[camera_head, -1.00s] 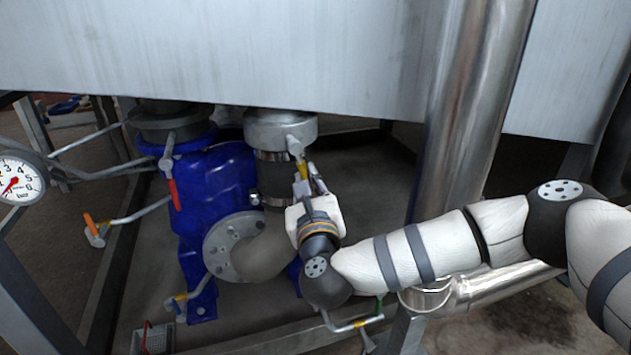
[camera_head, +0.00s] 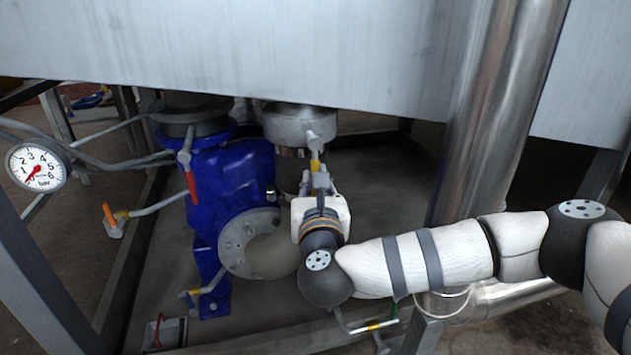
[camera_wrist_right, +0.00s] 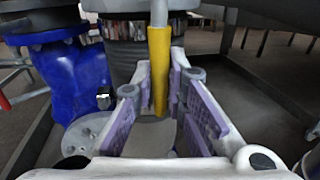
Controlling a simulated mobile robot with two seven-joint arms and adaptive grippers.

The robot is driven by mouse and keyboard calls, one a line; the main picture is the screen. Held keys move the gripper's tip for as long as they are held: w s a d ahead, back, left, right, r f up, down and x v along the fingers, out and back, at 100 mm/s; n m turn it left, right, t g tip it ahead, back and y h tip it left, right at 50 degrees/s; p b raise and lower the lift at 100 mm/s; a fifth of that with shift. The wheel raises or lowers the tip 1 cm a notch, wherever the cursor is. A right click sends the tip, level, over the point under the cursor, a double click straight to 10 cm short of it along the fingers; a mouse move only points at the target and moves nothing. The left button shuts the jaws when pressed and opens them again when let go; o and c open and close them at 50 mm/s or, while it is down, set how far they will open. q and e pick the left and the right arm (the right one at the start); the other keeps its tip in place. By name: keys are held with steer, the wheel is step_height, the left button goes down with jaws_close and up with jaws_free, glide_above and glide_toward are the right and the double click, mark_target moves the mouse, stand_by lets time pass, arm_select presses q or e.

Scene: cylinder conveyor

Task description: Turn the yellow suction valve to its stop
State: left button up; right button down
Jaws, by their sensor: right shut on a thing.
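The yellow suction valve handle (camera_head: 316,165) hangs down from a grey valve body (camera_head: 318,135) on the front of the suction pipe. In the right wrist view the yellow handle (camera_wrist_right: 160,70) stands upright in the picture between the purple-padded fingers. My right gripper (camera_head: 318,185) comes at it from below and is shut on the handle's lower part. The fingers also show in the right wrist view (camera_wrist_right: 162,105), one on each side of the handle. The handle's lower end is partly hidden in the head view. My left gripper is not in view.
A red-handled valve (camera_head: 190,180) sits to the left on the blue pump (camera_head: 232,180). A pressure gauge (camera_head: 36,167) is at far left. A large steel pipe (camera_head: 490,120) stands close to my right arm. The grey tank (camera_head: 250,45) hangs above.

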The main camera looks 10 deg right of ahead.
steer(key=shift+a+f, duration=0.1)
steer(key=c, duration=1.6)
jaws_free()
steer(key=shift+s, duration=0.1)
steer(key=s, duration=0.4)
steer(key=s+a, duration=0.1)
steer(key=s, duration=0.3)
steer(key=s+a, duration=0.1)
steer(key=s, duration=0.2)
steer(key=shift+s, duration=0.4)
steer(key=shift+r, duration=0.2)
